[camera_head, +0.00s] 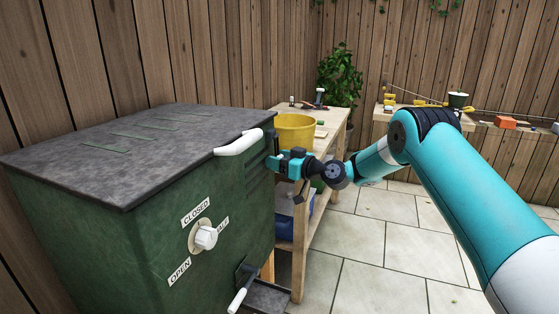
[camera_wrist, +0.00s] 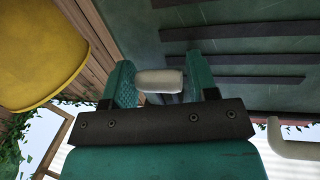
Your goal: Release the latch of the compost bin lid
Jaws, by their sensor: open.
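The green compost bin (camera_head: 150,240) stands at the left under its dark grey lid (camera_head: 130,145), which lies shut. A white handle (camera_head: 240,142) is on the lid's near right edge. My gripper (camera_head: 277,162) is at the bin's right side, just below lid height. In the wrist view, my gripper (camera_wrist: 160,78) is open, its teal fingers apart. A pale rounded grip (camera_wrist: 160,80), apparently the latch's, shows between the fingers. I cannot tell whether they touch it. In the head view the latch is mostly hidden behind my gripper.
A white dial (camera_head: 205,237) marked CLOSED, HALF and OPEN and a white-handled lever (camera_head: 237,300) are on the bin's front. A yellow bucket (camera_head: 294,131) stands close behind my gripper on a wooden bench (camera_head: 335,125). The paved floor (camera_head: 385,250) at the right is clear.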

